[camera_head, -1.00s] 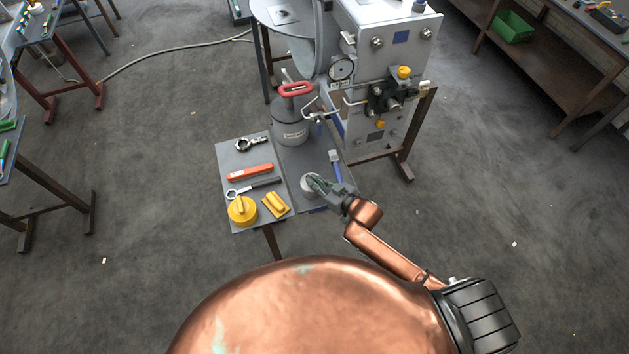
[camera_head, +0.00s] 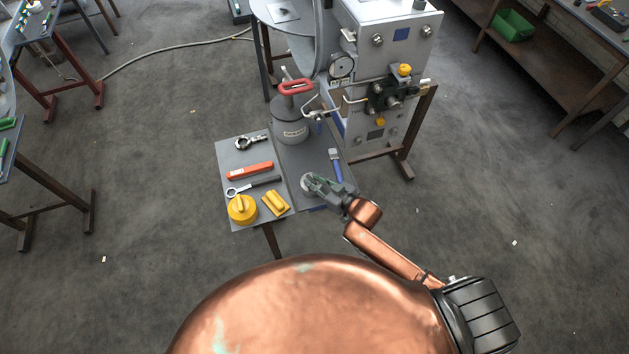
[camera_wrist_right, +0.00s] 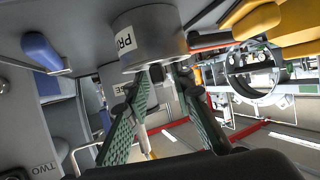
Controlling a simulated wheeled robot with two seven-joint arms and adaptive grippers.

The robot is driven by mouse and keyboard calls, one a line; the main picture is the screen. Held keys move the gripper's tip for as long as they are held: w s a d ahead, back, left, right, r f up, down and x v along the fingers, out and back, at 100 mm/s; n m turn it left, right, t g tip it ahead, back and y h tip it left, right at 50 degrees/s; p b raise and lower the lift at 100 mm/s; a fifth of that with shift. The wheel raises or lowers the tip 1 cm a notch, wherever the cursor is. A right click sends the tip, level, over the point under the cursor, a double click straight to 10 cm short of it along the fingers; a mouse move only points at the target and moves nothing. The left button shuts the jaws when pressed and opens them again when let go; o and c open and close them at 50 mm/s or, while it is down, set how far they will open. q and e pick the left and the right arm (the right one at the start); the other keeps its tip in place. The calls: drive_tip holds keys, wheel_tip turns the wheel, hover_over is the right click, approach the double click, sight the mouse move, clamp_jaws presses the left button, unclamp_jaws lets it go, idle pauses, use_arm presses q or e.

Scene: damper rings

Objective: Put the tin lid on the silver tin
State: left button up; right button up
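The silver tin (camera_head: 306,187) stands near the front of the dark grey bench section. My right gripper (camera_head: 316,183) is at the tin. Its green-padded fingers (camera_wrist_right: 162,84) are apart, with a gap between the tips beside that rim. The tips partly hide the tin's top. My left gripper is not in view.
A yellow pot (camera_head: 242,210), yellow block (camera_head: 276,204), spanner (camera_head: 252,187) and orange-red tool (camera_head: 250,170) lie left of the tin. A blue-handled brush (camera_head: 336,168) lies right. A grey canister (camera_head: 290,124) with a red handle and a machine (camera_head: 385,50) stand behind.

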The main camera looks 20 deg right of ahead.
drive_tip(key=shift+o, duration=0.7)
drive_tip(key=shift+s+d, duration=0.15)
drive_tip(key=shift+s, duration=0.05)
drive_tip(key=v, duration=1.1)
drive_tip(key=shift+s+d, duration=0.15)
drive_tip(key=shift+s, duration=0.1)
drive_tip(key=shift+r, duration=0.1)
